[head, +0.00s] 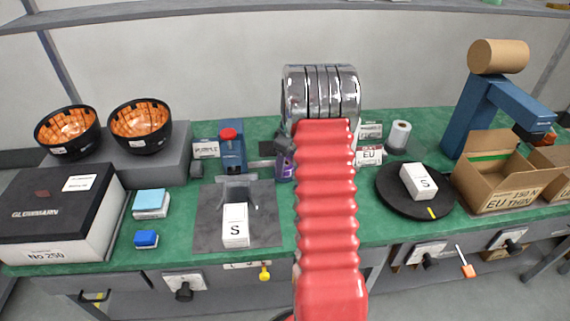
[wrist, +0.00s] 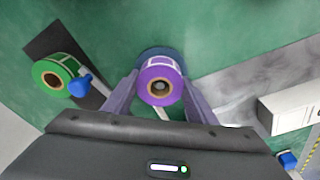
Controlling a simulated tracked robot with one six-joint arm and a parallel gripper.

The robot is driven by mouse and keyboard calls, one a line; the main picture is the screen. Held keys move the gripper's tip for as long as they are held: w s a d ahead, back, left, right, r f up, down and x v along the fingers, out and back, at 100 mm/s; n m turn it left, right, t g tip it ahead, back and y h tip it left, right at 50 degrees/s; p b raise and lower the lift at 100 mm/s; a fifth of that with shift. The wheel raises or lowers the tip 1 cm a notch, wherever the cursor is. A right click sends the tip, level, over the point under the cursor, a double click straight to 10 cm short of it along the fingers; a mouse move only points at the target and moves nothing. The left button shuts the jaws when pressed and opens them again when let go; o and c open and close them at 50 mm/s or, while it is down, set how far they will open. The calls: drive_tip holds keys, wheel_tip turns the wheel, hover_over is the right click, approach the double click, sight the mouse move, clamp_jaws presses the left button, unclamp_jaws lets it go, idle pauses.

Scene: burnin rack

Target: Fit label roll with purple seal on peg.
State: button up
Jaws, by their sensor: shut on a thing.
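The label roll with the purple seal (wrist: 151,97) sits in the middle of the wrist view, its ring face and hollow core towards the camera. My gripper (wrist: 160,92) is shut on it, one finger at each side. A dark blue round part (wrist: 149,52) shows just behind the roll over the green bench; I cannot tell whether it is the peg's base or whether the two touch. No peg can be made out clearly.
A green-sealed roll (wrist: 48,73) lies left of my gripper, beside a blue knob (wrist: 80,86).

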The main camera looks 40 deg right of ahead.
drive_tip(key=o, duration=1.1)
drive_tip(key=shift+o, duration=0.2)
drive_tip(key=shift+r, duration=0.1)
wheel_tip(320, 180, up, 13)
drive_tip(key=s, duration=0.1)
drive_tip(key=shift+s+d+r, duration=0.2)
drive_tip(key=shift+s+d, duration=0.1)
drive_tip(key=shift+m, duration=0.3)
